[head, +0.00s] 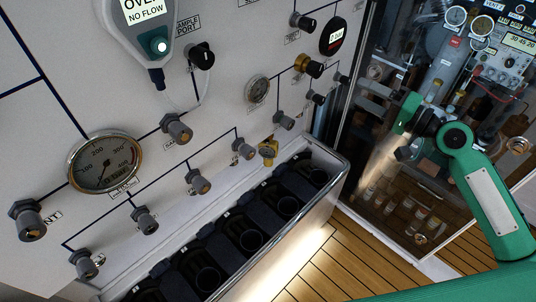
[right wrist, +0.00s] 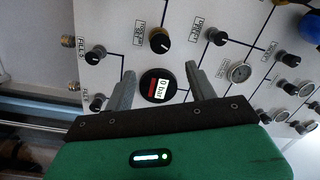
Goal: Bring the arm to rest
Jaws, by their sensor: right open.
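My right arm comes in from the right edge of the head view. Its gripper (head: 374,77) is off the panel's right end, in front of the glass-fronted cabinet. In the right wrist view the two grey fingers (right wrist: 159,69) are apart with nothing between them. The round black display reading 0 bar (right wrist: 157,86) shows beyond the gap between them. The white panel (head: 235,60) carries that same round display (head: 333,37) near its upper right. My left gripper is not in view.
The panel has several knobs, a large gauge (head: 104,162) and a hanging handheld meter (head: 142,25) reading NO FLOW. A trough (head: 325,195) with black bottle holders runs below it. The glass cabinet (head: 385,190) stands close to the arm. Wooden floor (head: 345,255) is clear between them.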

